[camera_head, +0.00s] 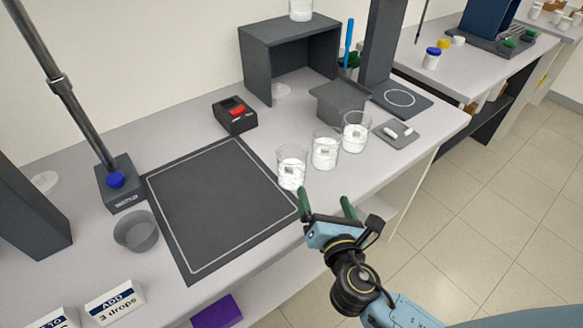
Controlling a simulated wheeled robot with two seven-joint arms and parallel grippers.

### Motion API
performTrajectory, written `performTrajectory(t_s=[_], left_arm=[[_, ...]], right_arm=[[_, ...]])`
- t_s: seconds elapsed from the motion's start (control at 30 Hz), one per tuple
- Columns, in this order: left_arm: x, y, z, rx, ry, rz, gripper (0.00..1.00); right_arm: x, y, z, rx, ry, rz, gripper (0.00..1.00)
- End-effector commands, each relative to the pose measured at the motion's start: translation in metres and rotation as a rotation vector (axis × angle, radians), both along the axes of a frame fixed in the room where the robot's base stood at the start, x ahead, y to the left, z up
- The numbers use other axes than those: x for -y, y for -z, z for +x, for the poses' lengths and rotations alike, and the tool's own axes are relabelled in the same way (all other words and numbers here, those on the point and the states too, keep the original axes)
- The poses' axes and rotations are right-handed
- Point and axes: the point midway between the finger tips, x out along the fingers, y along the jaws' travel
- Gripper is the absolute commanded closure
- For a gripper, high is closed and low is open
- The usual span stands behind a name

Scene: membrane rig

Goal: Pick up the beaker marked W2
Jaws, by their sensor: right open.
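Three clear glass beakers with white contents stand in a slanting row at the right of the dark mat: a near one (291,172), a middle one (325,152) and a far one (356,132). Each carries a small label too small to read, so I cannot tell which is W2. My right gripper (325,197) is open and empty at the table's front edge, its green fingers just in front of the near and middle beakers. My left gripper is not in view.
The dark mat (215,208) with a white outline lies bare left of the beakers. A grey bowl (135,232) is at the left.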

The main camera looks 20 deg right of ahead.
Motion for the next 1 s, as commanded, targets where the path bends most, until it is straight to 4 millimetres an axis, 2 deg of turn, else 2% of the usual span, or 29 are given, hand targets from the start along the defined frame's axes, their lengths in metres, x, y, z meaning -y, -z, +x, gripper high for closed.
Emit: performTrajectory(t_s=[0.1,0.23,0.6,0.87,1.0], left_arm=[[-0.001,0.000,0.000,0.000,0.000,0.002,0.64],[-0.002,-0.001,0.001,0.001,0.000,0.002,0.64],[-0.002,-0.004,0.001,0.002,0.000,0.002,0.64],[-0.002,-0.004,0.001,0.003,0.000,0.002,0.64],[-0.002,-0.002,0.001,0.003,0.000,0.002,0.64]], right_arm=[[-0.021,-0.003,0.006,0.050,-0.115,-0.249,0.11],[-0.032,-0.005,0.013,0.079,-0.170,-0.381,0.11],[-0.036,-0.005,0.077,0.083,-0.175,-0.397,0.11],[-0.036,-0.004,0.097,0.081,-0.176,-0.396,0.11],[-0.036,-0.003,0.118,0.081,-0.173,-0.394,0.11]])
